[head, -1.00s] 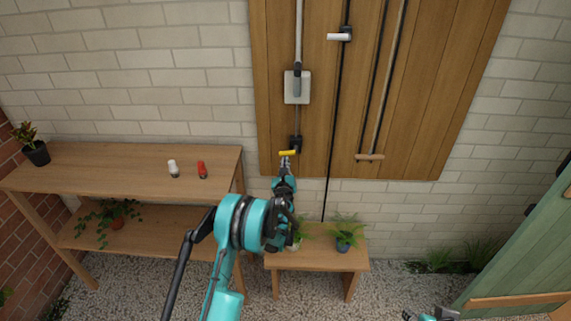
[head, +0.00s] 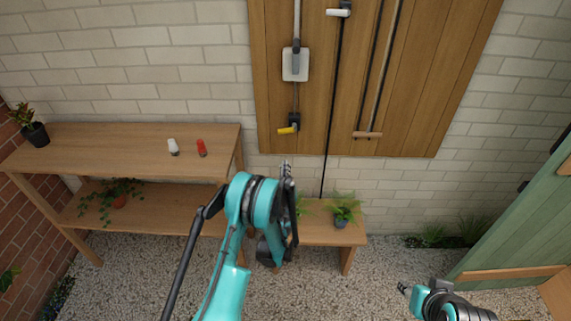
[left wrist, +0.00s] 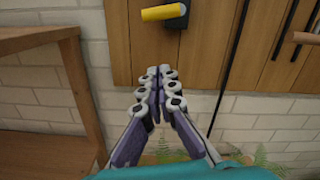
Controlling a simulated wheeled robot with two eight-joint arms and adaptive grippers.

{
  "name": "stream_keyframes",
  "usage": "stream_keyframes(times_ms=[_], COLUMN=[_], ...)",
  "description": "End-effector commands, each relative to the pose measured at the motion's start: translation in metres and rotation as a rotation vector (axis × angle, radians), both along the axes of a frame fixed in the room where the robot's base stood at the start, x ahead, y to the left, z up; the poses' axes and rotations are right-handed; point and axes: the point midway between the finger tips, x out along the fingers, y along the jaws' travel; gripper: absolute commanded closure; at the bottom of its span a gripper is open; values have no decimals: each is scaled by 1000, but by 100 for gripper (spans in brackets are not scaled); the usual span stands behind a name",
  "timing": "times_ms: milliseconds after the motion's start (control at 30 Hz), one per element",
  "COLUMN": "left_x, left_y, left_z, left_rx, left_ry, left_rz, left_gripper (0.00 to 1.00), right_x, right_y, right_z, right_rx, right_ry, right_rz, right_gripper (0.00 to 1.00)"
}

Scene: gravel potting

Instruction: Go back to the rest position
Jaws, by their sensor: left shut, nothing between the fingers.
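My left gripper (head: 287,168) is in the middle of the head view, in front of the wall below the wooden tool panel (head: 400,85). Its fingers are together and empty, as the left wrist view (left wrist: 158,95) shows. A yellow handle (head: 287,130) hangs on the panel just above the fingertips and apart from them. It also shows at the top of the left wrist view (left wrist: 163,12). My right gripper (head: 403,289) is at the lower right over the gravel, small, and its jaws are hard to make out.
A low bench (head: 330,235) with plants is partly behind my left arm. A green door (head: 520,215) is at the right. Gravel (head: 310,290) lies in front.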

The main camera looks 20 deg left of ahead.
Motion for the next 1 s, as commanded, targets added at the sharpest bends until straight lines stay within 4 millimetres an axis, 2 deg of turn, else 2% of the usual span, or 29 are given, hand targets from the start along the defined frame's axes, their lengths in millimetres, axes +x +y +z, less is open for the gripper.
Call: stream_keyframes(times_ms=[467, 567, 733, 867, 1000], left_x=[0, -1, -15, -40, -79], left_y=[1, 6, 21, 32, 37], left_z=[5, 23, 80, 120, 150], left_rx=[-16, -98, -417, -714, -1023], left_ry=[-3, -17, -67, -110, -150], left_rz=[4, 22, 96, 174, 271], left_gripper=[100, 100, 100, 100, 100], right_x=[0, 0, 0, 0, 0], right_y=[0, 0, 0, 0, 0], right_z=[1, 1, 1, 1, 1], right_rx=[0, 0, 0, 0, 0], right_ry=[0, 0, 0, 0, 0], right_rz=[0, 0, 0, 0, 0], right_gripper=[60, 60, 60, 60, 60])
